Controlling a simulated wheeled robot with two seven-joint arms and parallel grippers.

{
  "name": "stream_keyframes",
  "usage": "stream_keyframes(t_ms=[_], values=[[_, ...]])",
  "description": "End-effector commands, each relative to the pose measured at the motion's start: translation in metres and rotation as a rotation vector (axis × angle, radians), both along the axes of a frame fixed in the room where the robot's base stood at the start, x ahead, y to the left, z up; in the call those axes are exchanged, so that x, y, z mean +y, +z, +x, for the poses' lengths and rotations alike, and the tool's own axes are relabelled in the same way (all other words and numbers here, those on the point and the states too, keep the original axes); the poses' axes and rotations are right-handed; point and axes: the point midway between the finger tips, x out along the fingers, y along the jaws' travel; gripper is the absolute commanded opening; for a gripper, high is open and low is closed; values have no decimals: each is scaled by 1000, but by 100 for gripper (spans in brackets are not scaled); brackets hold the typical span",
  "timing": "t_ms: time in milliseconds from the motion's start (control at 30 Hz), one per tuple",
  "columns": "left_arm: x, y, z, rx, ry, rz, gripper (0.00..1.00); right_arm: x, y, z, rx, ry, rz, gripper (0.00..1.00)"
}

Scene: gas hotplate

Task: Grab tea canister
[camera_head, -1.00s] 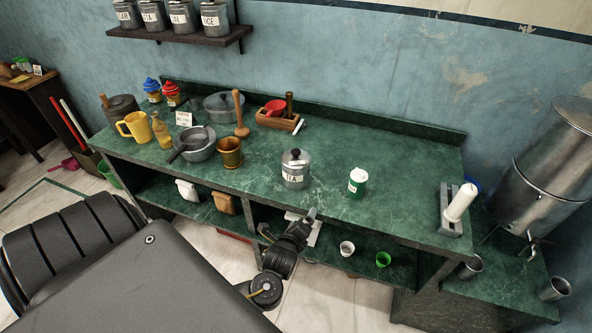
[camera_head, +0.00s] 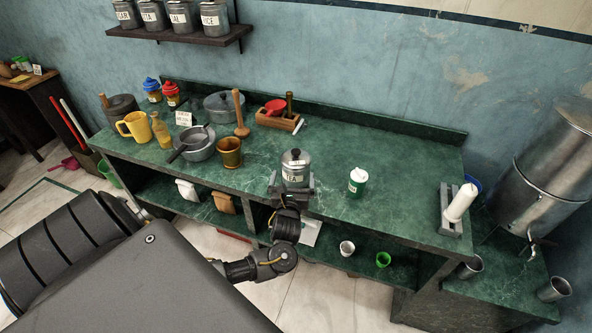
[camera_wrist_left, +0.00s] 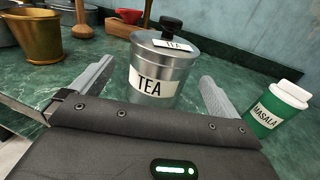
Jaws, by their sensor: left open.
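The tea canister (camera_head: 295,166) is a silver metal tin with a black lid knob and a white TEA label. It stands upright on the green counter, near its front edge. It also shows in the left wrist view (camera_wrist_left: 160,75), standing between and just beyond the fingers. My left gripper (camera_head: 292,184) is open at the canister's front, with one finger toward each side of it. In the left wrist view the left gripper (camera_wrist_left: 155,88) shows gaps between its fingers and the tin. My right gripper is not in view.
A green-and-white masala jar (camera_head: 357,182) stands right of the canister, also in the wrist view (camera_wrist_left: 277,110). A brass mortar (camera_head: 229,153) stands to the left. A wooden box (camera_head: 279,119) with a red cup is behind. Counter between canister and jar is clear.

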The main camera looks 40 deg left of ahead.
Motion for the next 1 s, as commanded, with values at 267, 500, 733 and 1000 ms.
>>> stream_keyframes(t_ms=[267,500,733,1000], values=[[7,0,10,0,-1,-1,100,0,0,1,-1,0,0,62],[21,3,38,0,1,0,100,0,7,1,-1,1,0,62],[32,0,54,1,-1,-2,100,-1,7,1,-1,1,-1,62],[32,0,54,1,-1,-3,91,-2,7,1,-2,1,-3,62]])
